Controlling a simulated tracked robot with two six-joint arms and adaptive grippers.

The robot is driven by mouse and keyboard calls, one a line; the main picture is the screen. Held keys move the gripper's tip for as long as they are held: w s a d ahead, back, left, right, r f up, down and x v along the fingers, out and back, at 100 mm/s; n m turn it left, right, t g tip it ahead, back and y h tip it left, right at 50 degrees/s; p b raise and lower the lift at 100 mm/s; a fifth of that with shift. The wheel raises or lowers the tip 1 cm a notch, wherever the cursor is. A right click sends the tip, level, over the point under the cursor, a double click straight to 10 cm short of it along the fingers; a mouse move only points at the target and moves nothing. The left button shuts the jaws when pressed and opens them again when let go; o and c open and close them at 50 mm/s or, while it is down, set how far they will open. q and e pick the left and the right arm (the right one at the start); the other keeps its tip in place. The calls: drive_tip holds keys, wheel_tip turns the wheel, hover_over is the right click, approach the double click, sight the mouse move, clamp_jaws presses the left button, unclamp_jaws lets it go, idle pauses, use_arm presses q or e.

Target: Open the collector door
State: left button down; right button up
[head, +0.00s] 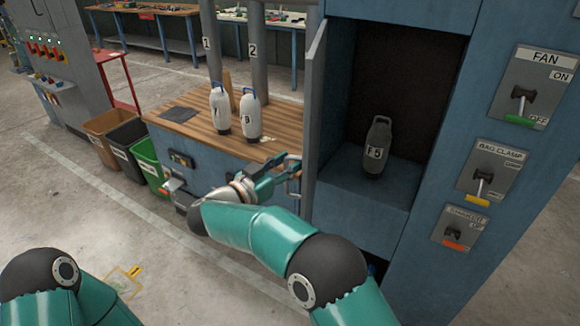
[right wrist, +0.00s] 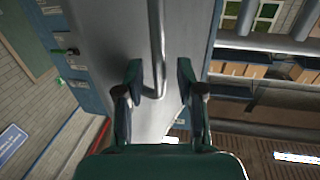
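The collector door (head: 314,110) is grey and stands swung wide open, seen nearly edge-on at the left of the dark compartment. Its face (right wrist: 112,30) fills the upper middle of the right wrist view. The door's metal bar handle (right wrist: 157,45) runs down between my right gripper's fingers. My right gripper (head: 281,170) is at the handle, with its fingers (right wrist: 158,78) apart on either side of the bar; I see gaps, so it is not clamped. Inside the collector (head: 370,192) stands a dark canister marked F 5 (head: 377,148). My left gripper is out of view; only my left arm shows.
A wooden-topped bench (head: 195,127) with two white bottles (head: 220,108) (head: 250,115) stands left of the door. Several bins (head: 128,143) are beside it. A panel with the fan switch (head: 535,88) and other levers is at the right.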

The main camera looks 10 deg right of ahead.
sight(305, 143)
wheel_tip(305, 143, up, 9)
drive_tip(key=shift+r, duration=0.1)
idle(0.3)
